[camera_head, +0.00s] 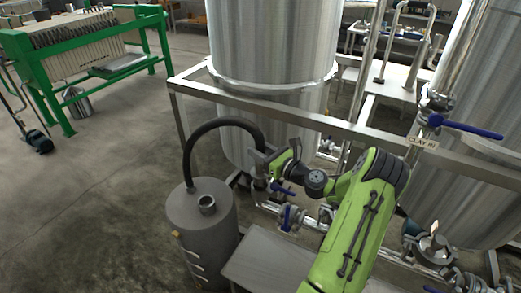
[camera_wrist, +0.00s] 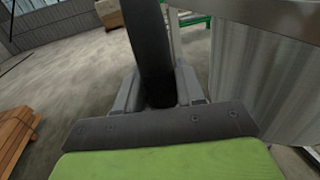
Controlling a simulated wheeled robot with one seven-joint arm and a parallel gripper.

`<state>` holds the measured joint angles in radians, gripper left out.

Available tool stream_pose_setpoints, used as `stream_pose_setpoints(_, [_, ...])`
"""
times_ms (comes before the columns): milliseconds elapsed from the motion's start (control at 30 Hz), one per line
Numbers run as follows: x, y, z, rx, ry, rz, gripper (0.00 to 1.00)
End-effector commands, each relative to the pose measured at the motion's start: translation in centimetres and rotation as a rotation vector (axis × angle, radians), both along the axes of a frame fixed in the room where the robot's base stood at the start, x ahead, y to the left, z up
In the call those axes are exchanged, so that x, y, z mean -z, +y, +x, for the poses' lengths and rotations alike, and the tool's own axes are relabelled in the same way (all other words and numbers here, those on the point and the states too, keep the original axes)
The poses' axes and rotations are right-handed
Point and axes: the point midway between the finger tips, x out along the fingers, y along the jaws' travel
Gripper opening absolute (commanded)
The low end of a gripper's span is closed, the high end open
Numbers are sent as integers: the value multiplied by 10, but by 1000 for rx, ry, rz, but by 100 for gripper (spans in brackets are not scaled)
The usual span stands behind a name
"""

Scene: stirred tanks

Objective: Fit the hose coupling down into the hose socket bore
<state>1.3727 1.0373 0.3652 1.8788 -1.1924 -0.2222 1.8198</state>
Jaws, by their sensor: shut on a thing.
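A thick black hose (camera_head: 222,122) arches up from the top of a grey drum (camera_head: 203,240) and over to my gripper (camera_head: 266,165). My gripper is shut on the hose end. In the wrist view the black hose (camera_wrist: 150,45) stands between my two fingers. The coupling at the hose's end is mostly hidden by my gripper and cannot be made out clearly.
A large steel tank (camera_head: 275,50) stands behind my gripper. A steel frame rail (camera_head: 270,108) crosses in front of it. Pipes with blue-handled valves (camera_head: 290,217) lie just below my gripper. A grey bench top (camera_head: 270,262) is beside the drum. Open floor lies left.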

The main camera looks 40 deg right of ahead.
Motion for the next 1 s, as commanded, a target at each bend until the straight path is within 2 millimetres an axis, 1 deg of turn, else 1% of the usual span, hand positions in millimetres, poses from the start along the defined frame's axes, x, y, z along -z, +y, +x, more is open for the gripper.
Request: stream_pose_setpoints(1000, [24,0,0,0,-3,0,0])
